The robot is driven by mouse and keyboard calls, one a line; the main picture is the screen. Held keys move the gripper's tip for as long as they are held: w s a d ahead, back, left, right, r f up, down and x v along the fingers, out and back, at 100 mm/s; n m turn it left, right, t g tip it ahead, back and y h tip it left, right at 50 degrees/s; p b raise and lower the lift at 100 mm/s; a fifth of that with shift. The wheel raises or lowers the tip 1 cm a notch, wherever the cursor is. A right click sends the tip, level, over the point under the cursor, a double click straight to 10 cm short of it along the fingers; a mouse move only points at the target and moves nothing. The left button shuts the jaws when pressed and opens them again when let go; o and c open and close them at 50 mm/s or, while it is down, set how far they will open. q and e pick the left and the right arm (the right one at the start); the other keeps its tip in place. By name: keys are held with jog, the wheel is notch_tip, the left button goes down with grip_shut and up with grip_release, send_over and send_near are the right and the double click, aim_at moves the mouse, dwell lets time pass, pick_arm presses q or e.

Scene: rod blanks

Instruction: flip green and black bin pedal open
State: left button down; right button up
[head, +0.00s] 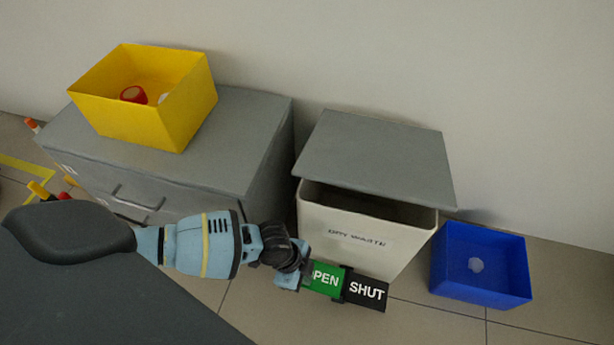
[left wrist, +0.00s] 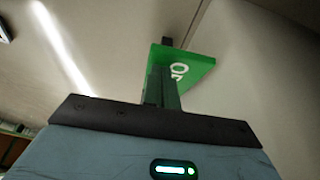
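The pedal has a green half (head: 326,280) marked OPEN and a black half (head: 366,290) marked SHUT, low at the front of a white bin (head: 365,222). The bin's grey lid (head: 377,155) sits tilted up, with a dark gap under its front edge. My left gripper (head: 303,275) is at the left end of the green half and covers its first letter. In the left wrist view its fingers (left wrist: 163,88) look shut together, in front of the green plate (left wrist: 190,62). Whether they touch it is unclear. My right gripper is not in view.
A grey cabinet (head: 225,130) with a drawer handle stands left of the bin, with a yellow box (head: 185,115) on top holding a red item (head: 133,94). The tiled floor at lower right is clear.

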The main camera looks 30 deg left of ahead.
pick_arm(q)
jog(key=shift+s+a+f+h+b, duration=0.2)
jog(key=shift+f+h+b, duration=0.05)
jog(key=shift+f, duration=0.2)
jog(key=shift+s+a+f+h+b, duration=0.15)
jog(key=shift+a+f+h+b, duration=0.1)
jog(key=shift+f, duration=0.15)
jog(key=shift+a+f+b, duration=0.15)
jog(key=shift+f+b, duration=0.45)
jog(key=shift+f, duration=0.15)
jog(key=shift+a+f, duration=0.1)
jog(key=shift+f, duration=0.25)
jog(key=shift+w, duration=0.1)
jog(key=shift+r, duration=0.1)
